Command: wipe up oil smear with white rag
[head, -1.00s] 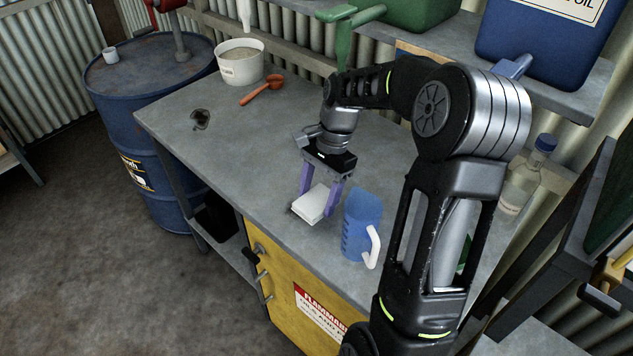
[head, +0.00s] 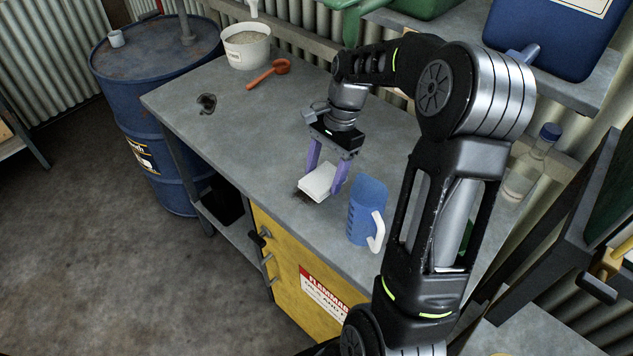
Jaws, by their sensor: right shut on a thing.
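The white rag (head: 318,182) is a folded pad near the front edge of the grey workbench (head: 225,130). My right gripper (head: 327,174) is above it, shut on it with purple fingers at either side. The rag is at bench height; I cannot tell whether it presses on the top. A dark smear (head: 301,194) shows at the rag's left edge, and the rag hides any part of it underneath. My left gripper is not in view.
A blue jug (head: 365,212) with a white handle stands close right of the rag. A dark patch (head: 207,103), an orange scoop (head: 268,74) and a white tub (head: 246,46) are farther back. A clear bottle (head: 530,165) stands right, behind my arm. The bench's middle is clear.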

